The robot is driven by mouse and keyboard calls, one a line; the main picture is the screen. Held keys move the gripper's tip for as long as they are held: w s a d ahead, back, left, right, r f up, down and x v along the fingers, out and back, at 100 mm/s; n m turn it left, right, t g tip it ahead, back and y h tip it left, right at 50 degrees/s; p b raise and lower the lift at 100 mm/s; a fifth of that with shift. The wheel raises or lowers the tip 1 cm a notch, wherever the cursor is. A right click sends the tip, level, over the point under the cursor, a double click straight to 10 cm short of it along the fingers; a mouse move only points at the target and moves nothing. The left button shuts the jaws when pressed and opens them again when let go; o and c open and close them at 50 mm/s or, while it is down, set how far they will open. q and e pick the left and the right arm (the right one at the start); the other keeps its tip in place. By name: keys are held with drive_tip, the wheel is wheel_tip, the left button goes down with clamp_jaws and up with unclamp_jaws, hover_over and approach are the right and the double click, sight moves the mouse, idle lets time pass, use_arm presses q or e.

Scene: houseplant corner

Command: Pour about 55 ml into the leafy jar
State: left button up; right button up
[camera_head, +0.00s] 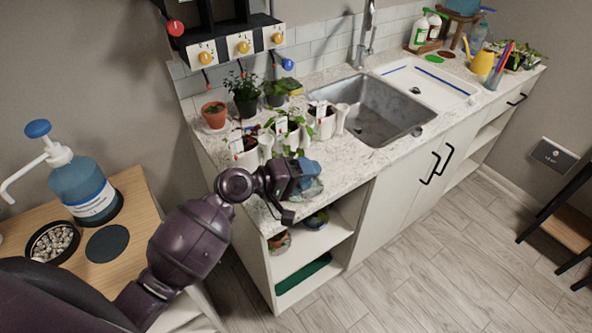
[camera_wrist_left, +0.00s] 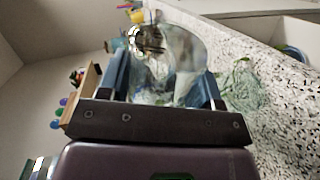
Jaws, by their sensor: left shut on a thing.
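My left gripper (camera_head: 302,178) is at the front edge of the speckled counter, in front of the white jars. It is shut on a clear glass vessel (camera_head: 309,190), mostly hidden behind the gripper in the head view. In the left wrist view, the vessel (camera_wrist_left: 184,48) shows between the two blue fingers (camera_wrist_left: 165,88). Its fill level cannot be told. White labelled jars with plants stand behind the gripper: one with dark red leaves (camera_head: 246,158), a green leafy one (camera_head: 291,134) and one with dark contents (camera_head: 322,125). My right gripper is not in view.
Potted plants (camera_head: 244,102) stand behind the jars, near the wall. A sink (camera_head: 372,115) lies right of them. A side table (camera_head: 135,190) on the left holds a blue pump bottle (camera_head: 85,190) and a bowl of pebbles (camera_head: 52,242). Open shelves (camera_head: 315,245) lie below the counter.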

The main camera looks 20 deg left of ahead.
use_arm(q)
drive_tip(key=shift+s+r, duration=0.1)
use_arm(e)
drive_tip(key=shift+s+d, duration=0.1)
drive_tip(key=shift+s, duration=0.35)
use_arm(q)
drive_tip(key=shift+s+d+r+n+p, duration=0.15)
drive_tip(key=shift+s+n+p, duration=0.15)
drive_tip(key=shift+p, duration=0.15)
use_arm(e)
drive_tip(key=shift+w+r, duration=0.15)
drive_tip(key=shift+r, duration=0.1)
use_arm(q)
drive_tip(key=shift+w+r+n+g+h+p, duration=0.1)
drive_tip(key=shift+r+n+g+h+p, duration=0.25)
drive_tip(key=shift+p, duration=0.45)
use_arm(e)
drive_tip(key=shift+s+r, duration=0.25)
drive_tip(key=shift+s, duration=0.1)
use_arm(q)
drive_tip(key=shift+w+f+n, duration=0.1)
drive_tip(key=shift+f+n, duration=0.25)
